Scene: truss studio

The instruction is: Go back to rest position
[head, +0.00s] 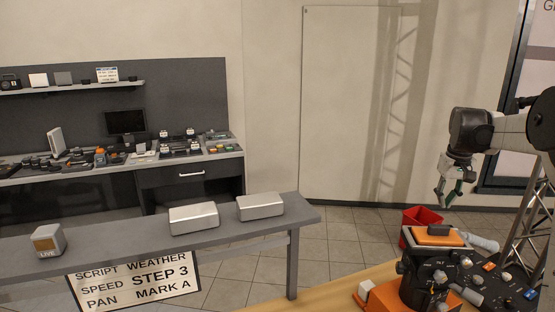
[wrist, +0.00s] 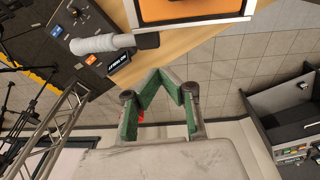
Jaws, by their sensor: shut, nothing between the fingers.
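My gripper (head: 443,199) hangs at the right of the head view, pointing down, with my arm coming in from the right edge. It is above and behind the orange-topped black device and clear of any surface. In the wrist view my gripper (wrist: 161,72) shows its green-padded fingers bent inward with the tips together. Nothing is held between them.
An orange-and-black device (head: 430,265) and a black control panel (head: 495,285) stand on the wooden table (head: 325,292). A grey handle (wrist: 105,43) shows in the wrist view. A red bin (head: 421,216) is on the floor. Two silver boxes (head: 194,217) sit on a grey bench (head: 120,248).

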